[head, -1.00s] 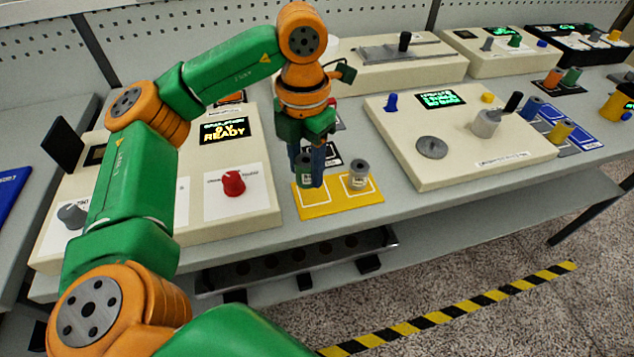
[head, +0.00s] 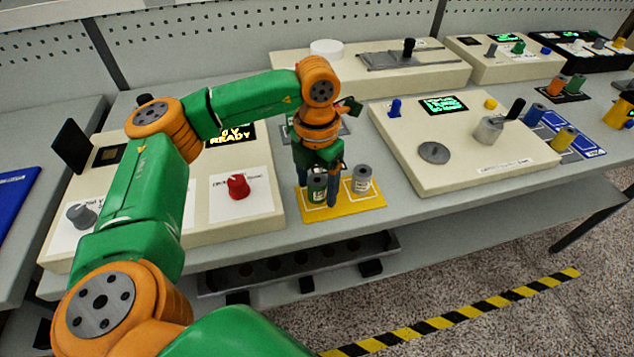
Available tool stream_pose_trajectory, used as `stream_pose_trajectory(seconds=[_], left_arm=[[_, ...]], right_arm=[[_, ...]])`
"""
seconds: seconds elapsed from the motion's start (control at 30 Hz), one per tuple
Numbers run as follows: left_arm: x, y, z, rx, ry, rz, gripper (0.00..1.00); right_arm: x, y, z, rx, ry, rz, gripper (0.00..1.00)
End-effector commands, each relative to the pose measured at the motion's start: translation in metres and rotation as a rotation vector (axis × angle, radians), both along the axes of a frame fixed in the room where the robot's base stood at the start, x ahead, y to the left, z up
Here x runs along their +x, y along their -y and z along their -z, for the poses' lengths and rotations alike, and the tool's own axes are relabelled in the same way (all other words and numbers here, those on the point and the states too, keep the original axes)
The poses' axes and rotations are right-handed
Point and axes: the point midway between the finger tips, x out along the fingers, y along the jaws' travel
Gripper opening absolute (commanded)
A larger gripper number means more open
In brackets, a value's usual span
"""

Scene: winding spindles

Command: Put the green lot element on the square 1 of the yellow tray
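The yellow tray (head: 345,208) lies on the bench at the front edge, with white square outlines. A grey-topped lot element (head: 362,180) stands on its right square. The green lot element (head: 317,190) is upright over the tray's left square. I cannot tell whether its base touches the tray. My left gripper (head: 318,188) points down around the green element, its dark fingers close against the sides, and appears shut on it. The left finger is partly hard to make out. The square numbers are not legible. My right gripper is not in view.
A beige station with a red knob (head: 238,186) and a lit screen stands left of the tray. Another beige station (head: 455,170) stands to the right. A blue tray (head: 585,143) with several elements is farther right. Bench space in front of the right station is clear.

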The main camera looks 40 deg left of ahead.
Motion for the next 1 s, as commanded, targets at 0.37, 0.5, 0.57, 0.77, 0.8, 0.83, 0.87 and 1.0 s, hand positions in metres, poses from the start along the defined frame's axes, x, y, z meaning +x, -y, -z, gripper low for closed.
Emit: stream_pose_trajectory(seconds=[0.37,0.5,0.57,0.77,0.8,0.83,0.87,1.0], left_arm=[[0.001,0.001,-0.042,-0.001,0.006,0.000,0.76],[0.001,0.001,-0.083,-0.001,0.005,0.001,0.76],[0.001,0.001,-0.098,-0.002,0.005,0.002,0.76],[0.000,0.000,-0.125,0.000,0.001,0.001,0.76],[0.000,0.000,-0.125,0.000,0.000,0.001,0.76],[0.000,0.000,-0.125,0.000,0.000,0.001,0.76],[0.000,0.000,-0.125,0.000,0.000,0.001,0.76],[0.000,0.000,-0.124,0.000,0.000,0.001,0.76]], right_arm=[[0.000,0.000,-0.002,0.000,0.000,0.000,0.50],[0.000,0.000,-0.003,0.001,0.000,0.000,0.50],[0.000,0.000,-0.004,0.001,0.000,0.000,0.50],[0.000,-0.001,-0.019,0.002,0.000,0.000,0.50],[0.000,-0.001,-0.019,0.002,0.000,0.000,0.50],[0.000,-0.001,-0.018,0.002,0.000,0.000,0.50],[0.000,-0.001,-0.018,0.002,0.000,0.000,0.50],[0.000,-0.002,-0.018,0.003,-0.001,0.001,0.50]])
